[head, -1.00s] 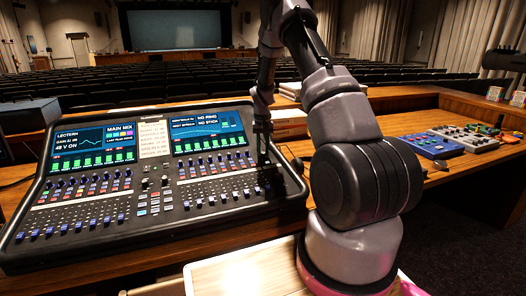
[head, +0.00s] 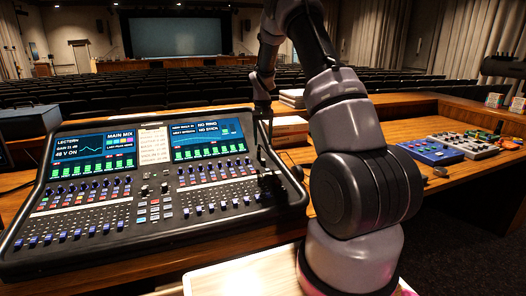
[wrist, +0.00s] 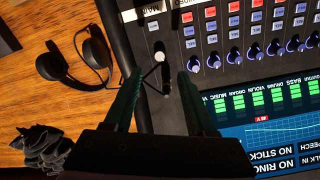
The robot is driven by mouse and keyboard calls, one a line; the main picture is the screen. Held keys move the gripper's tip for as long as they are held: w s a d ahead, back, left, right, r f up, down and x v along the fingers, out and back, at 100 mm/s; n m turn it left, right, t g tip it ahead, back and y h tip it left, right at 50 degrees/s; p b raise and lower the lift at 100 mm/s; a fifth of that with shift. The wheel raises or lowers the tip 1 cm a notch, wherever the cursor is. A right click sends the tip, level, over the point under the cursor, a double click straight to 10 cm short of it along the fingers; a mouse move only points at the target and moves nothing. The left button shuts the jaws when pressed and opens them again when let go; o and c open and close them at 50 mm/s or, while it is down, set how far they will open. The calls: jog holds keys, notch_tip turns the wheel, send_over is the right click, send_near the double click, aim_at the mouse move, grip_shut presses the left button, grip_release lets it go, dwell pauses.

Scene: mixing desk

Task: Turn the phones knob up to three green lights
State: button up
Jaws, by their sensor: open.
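The mixing desk (head: 150,190) has two lit screens and rows of knobs and faders. My gripper (head: 263,160) is over its right end. In the wrist view, which shows the desk upside down, my gripper (wrist: 160,82) is open, with its two green-tinted fingers apart. A pale round-topped knob (wrist: 160,56) shows between and just beyond the fingertips, near the desk's edge. It seems to be the phones knob, but I cannot read its label. The fingers do not visibly touch it. I cannot make out green lights beside it.
Black headphones (wrist: 76,62) and a dark crumpled item (wrist: 38,150) lie on the wood beside the desk. Books (head: 290,126) lie behind my gripper. A blue box (head: 430,152) and a grey box (head: 465,144) with knobs stand at the right.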

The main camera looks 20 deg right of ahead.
jog(key=shift+r, duration=1.25)
jog(key=s+a+r+t+y, duration=0.1)
jog(key=s+a+r+t, duration=0.15)
jog(key=s+r, duration=0.6)
jog(key=s+a+r+t, duration=0.1)
jog(key=s+a+r, duration=0.35)
jog(key=r, duration=0.75)
jog(key=s+a+r+t, duration=0.1)
jog(key=s+a+r, duration=0.1)
jog(key=s, duration=0.9)
jog(key=s+a+r+t+y, duration=0.1)
jog(key=s+a+r+t, duration=0.1)
jog(key=s, duration=1)
jog(key=shift+s+r, duration=0.3)
jog(key=shift+r, duration=0.2)
jog(key=shift+w, duration=0.15)
